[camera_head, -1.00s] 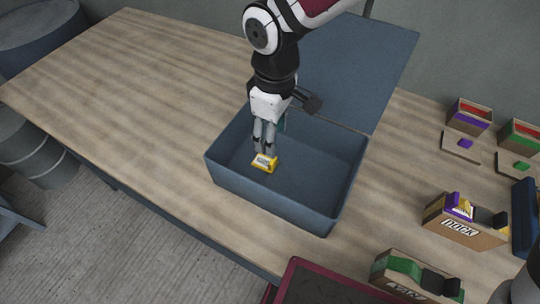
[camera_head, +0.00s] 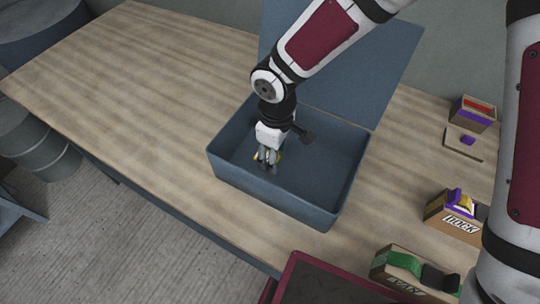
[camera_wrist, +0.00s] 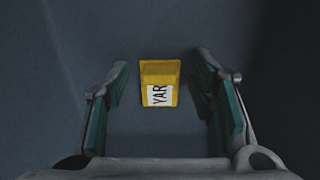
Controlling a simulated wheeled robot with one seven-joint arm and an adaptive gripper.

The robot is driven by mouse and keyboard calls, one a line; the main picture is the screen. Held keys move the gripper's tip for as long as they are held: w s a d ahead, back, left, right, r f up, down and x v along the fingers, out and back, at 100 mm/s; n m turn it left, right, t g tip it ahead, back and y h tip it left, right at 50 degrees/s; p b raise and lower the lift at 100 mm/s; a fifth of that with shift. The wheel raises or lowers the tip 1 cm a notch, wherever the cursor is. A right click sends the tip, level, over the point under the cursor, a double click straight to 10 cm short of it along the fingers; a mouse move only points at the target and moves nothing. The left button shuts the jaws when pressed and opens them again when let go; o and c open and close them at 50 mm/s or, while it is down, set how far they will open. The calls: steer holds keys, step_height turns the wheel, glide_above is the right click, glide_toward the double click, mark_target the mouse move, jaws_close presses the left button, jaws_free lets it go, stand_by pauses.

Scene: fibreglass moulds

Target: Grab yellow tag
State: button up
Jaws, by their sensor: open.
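The yellow tag (camera_wrist: 160,83) lies on the floor of the blue-grey bin, with a white label reading "YAR" in the wrist view. It sits between and a little beyond my fingertips there. My gripper (camera_head: 267,164) is open and reaches down into the bin near its left side. In the wrist view my gripper (camera_wrist: 160,95) shows its two green-padded fingers apart, one on each side of the tag and not touching it. In the head view the tag (camera_head: 281,155) is mostly hidden behind my fingers.
The blue-grey bin (camera_head: 270,198) stands on the wooden table (camera_head: 130,85) with its lid (camera_head: 345,70) raised behind. Its walls surround my gripper. Boxes labelled "DOCK" (camera_head: 452,220) and one with green tape (camera_head: 405,265) stand at the right. The table's left half is clear.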

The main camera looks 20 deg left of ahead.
steer(key=c, duration=0.9)
